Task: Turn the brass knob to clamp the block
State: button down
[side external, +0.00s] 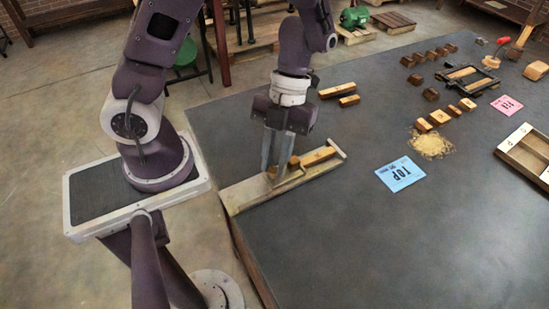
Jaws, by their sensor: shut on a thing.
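The press is a long pale wooden base (245,193) at the near left corner of the dark table, with an upright end stop at its far right. A wooden block (318,156) lies in its right part. My gripper (273,168) points down over the middle of the press, its two grey fingers close together. It is shut on the brass knob, which is mostly hidden by the fingers. A small orange-brown piece (294,161) shows just right of the fingers; I cannot tell whether it is part of the knob or another block.
Two wooden blocks (337,90) lie behind the press. A blue card (399,174) marked TOP lies to the right, near a sawdust pile (432,145). More blocks, a dark frame (467,78), a pink card (506,105) and a wooden tray (507,154) are farther right. The front table is clear.

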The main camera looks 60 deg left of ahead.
jog(key=m, duration=0.2)
jog(key=m+y, duration=0.1)
jog(key=m, duration=0.1)
jog(key=shift+w+d+m+g, duration=0.1)
jog(key=shift+d+m+g, duration=0.1)
jog(key=shift+m+g, duration=0.15)
jog(key=m+y, duration=0.2)
jog(key=m, duration=0.1)
jog(key=shift+d+m, duration=0.15)
jog(key=shift+m, duration=0.1)
jog(key=m, duration=0.2)
jog(key=m+y, duration=0.1)
jog(key=m, duration=0.1)
jog(key=shift+d+y, duration=0.15)
jog(key=shift+y, duration=0.15)
jog(key=shift+d+m+t+y, duration=0.1)
jog(key=shift+m+t+y, duration=0.45)
jog(key=shift+m, duration=1.35)
jog(key=c, duration=1.3)
grip_release()
jog(key=shift+r, duration=0.1)
